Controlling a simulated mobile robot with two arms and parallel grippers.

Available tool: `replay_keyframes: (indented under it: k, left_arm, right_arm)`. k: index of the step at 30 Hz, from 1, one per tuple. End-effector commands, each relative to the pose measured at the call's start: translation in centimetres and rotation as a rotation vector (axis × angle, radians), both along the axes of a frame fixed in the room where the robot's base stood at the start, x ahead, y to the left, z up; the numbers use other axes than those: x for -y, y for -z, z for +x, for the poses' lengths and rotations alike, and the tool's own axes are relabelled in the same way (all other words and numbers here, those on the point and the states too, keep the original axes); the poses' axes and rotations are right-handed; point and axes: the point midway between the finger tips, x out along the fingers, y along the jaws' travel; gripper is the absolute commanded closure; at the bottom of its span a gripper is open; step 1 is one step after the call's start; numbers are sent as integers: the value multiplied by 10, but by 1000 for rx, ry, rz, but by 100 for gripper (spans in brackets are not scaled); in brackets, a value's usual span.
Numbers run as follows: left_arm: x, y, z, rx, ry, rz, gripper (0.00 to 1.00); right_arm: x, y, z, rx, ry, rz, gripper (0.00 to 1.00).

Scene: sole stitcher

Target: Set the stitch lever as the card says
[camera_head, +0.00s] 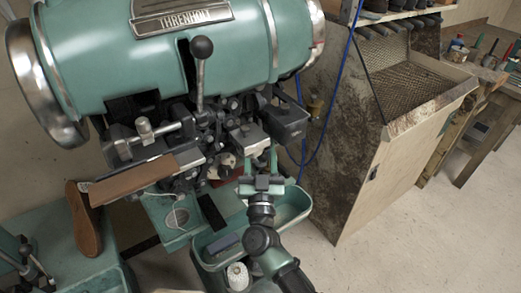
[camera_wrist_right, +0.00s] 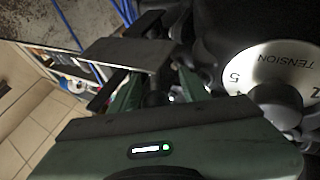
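A lever with a black ball knob (camera_head: 201,47) stands nearly upright in a slot on the front of the green stitching machine (camera_head: 110,50). It is the likely stitch lever; no scale marks or card are readable. My right gripper (camera_head: 259,160) is below and right of it, at the machine's lower front, fingers pointing up. Its fingers are apart in the right wrist view (camera_wrist_right: 158,88), with a grey metal plate (camera_wrist_right: 130,53) just beyond them. I cannot tell whether they touch it. My left gripper is not in view.
A green tray (camera_head: 295,208) sits under my right gripper. A wooden bin with mesh (camera_head: 405,80) and a workbench (camera_head: 500,100) stand right. The floor between is clear.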

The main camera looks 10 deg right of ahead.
Motion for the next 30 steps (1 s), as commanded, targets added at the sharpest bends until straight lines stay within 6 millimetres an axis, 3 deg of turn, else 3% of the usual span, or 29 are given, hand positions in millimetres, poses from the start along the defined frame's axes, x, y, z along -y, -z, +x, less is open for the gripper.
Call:
replay_keyframes:
  k: [5, 18, 30]
  left_arm:
    - [0, 3, 0, 0, 0, 0, 64]
    - [-2, 21, 0, -1, 2, 2, 64]
    - [-3, 21, 0, 0, 2, 3, 64]
  right_arm:
    - [-1, 4, -5, -1, 1, 1, 54]
    - [-16, 30, -64, -2, -1, 1, 54]
    - [-17, 30, -70, 0, -1, -1, 54]
